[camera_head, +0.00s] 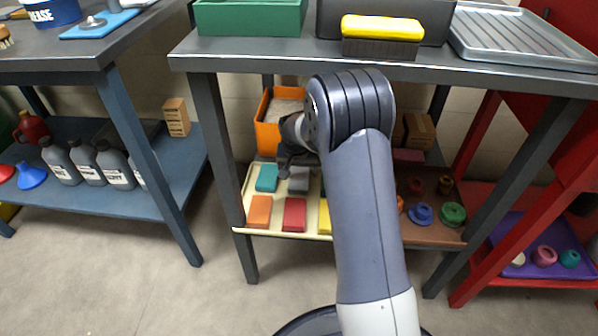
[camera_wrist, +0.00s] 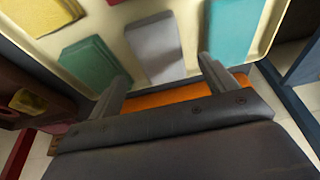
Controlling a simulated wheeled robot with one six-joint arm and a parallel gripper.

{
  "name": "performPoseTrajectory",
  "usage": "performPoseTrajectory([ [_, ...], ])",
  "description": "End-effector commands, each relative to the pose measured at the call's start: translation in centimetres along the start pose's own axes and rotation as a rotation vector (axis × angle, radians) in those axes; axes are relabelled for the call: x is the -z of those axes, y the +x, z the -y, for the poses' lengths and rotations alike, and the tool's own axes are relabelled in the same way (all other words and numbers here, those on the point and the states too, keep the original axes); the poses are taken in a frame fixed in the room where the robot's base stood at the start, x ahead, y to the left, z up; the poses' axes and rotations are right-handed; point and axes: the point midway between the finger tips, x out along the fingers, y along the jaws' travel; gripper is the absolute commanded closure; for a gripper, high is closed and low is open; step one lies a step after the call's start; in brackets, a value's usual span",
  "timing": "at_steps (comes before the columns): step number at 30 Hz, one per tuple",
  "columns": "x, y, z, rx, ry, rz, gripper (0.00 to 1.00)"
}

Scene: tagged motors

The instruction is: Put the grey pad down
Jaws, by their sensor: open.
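The grey pad (camera_head: 299,181) lies flat on the cream tray (camera_head: 285,235) on the lower shelf, between a teal pad (camera_head: 267,178) and my arm in the head view. The grey pad also shows in the wrist view (camera_wrist: 154,48), between a green pad (camera_wrist: 96,64) and the teal pad (camera_wrist: 232,30). My gripper (camera_wrist: 162,70) is open, with a finger near each side of the grey pad's near end and visible gaps to it. In the head view my gripper (camera_head: 290,166) is at the pad's far end, partly dark and hard to make out.
An orange pad (camera_head: 259,211), a red pad (camera_head: 294,214) and a yellow pad (camera_head: 324,216) lie in the tray's front row. An orange bin (camera_head: 267,136) stands behind the tray. A brown tray (camera_head: 433,234) with round parts is right of my arm. The tabletop (camera_head: 262,52) overhangs the shelf.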

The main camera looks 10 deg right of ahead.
Motion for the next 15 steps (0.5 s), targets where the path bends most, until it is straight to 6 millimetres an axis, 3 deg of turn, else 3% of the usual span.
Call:
performPoseTrajectory([
  [1, 0.2, -1.8, 0.0, 0.001, 0.0, -0.002, 0.2],
  [6, 0.1, -4.9, 0.0, 0.001, 0.0, -0.002, 0.2],
  [15, 0.0, -6.9, 0.0, 0.0, 0.0, 0.001, 0.2],
])
